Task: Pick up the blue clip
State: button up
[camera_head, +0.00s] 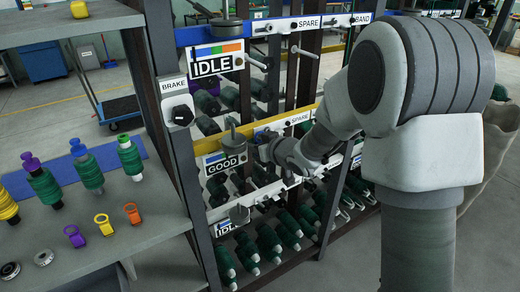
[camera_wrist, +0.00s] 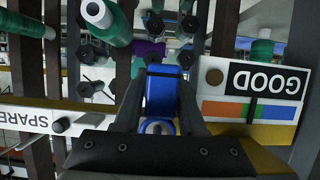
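The blue clip (camera_wrist: 161,92) shows in the wrist view, between the two fingers of my gripper (camera_wrist: 163,85). The fingers lie along its left and right sides with almost no gap visible. I cannot tell whether they press on it. A round grey part shows at the clip's near end. In the head view my gripper (camera_head: 262,146) is at the rack, beside the GOOD sign (camera_head: 226,160) and under the yellow rail. A small blue patch shows there, but the clip is mostly hidden by my gripper.
The rack holds rows of green bobbins (camera_head: 270,238), rails, and an IDLE sign (camera_head: 217,62). A bench (camera_head: 150,225) at left carries spools, a purple clip (camera_head: 75,236), a yellow clip (camera_head: 104,224) and an orange clip (camera_head: 132,212). Rack posts and rails stand close around my gripper.

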jog(key=shift+c, duration=0.3)
grip_shut()
jog(key=shift+r, duration=0.1)
jog(key=s+d+r, duration=0.1)
jog(key=s+d, duration=0.9)
jog(key=s, duration=0.5)
jog(key=shift+r, duration=0.25)
jog(key=shift+s+d+f+b, duration=0.1)
jog(key=shift+s+d+b, duration=0.05)
jog(key=shift+b, duration=0.3)
jog(key=s+b, duration=0.1)
jog(key=b, duration=0.2)
jog(key=shift+s+d, duration=0.15)
jog(key=shift+d, duration=0.25)
